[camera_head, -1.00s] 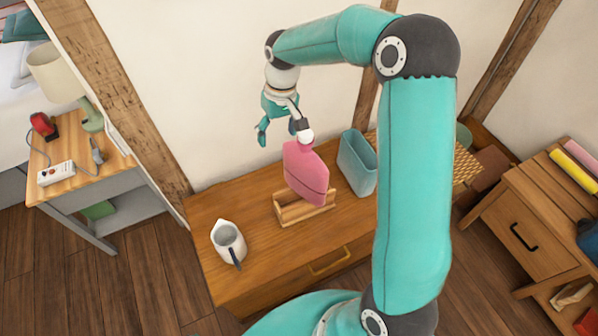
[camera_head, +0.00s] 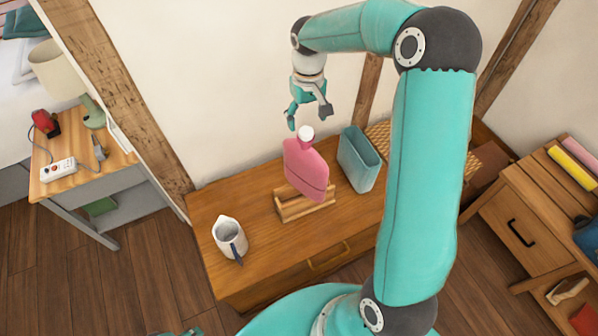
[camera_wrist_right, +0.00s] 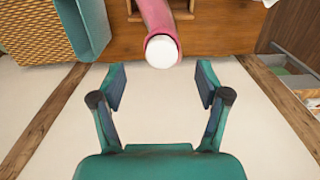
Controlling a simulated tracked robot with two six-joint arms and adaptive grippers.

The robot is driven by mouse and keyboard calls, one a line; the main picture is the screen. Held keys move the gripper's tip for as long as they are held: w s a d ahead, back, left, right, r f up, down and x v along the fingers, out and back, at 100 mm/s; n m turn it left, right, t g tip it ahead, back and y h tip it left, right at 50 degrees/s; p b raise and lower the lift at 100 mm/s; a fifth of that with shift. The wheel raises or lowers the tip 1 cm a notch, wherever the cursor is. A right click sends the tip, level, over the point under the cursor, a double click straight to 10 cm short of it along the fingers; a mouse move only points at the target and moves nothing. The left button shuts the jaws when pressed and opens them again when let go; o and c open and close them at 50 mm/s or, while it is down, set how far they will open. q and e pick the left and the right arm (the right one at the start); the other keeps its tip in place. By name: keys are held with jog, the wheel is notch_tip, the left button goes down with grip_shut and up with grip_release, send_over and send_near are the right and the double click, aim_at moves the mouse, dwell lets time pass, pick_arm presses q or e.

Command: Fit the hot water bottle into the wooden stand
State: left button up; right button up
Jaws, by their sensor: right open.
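The pink hot water bottle (camera_head: 306,168) with a white cap stands upright, leaning slightly, at the wooden stand (camera_head: 291,211) on the dresser. Its lower end sits within the stand's outline; how deep it sits is hidden. My right gripper (camera_head: 309,120) is open and empty, just above and apart from the cap. In the right wrist view, the open fingers (camera_wrist_right: 161,88) point toward the bottle's white cap (camera_wrist_right: 161,51), with a gap between. The stand is partly visible beyond the bottle there.
A teal bin (camera_head: 358,160) stands close right of the bottle, with a woven basket (camera_head: 379,134) behind it. A white jug (camera_head: 229,238) stands left of the stand on the wooden dresser (camera_head: 262,268). The dresser top between jug and stand is clear.

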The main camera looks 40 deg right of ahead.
aim_at(305, 130)
jog(key=shift+w+a+f+p, duration=0.1)
jog(key=shift+f+p, duration=0.3)
jog(key=shift+f, duration=1.05)
jog(key=shift+w+f+p, duration=0.1)
jog(key=shift+f+p, duration=0.25)
jog(key=shift+f, duration=1.05)
jog(key=shift+r, duration=0.1)
grip_shut()
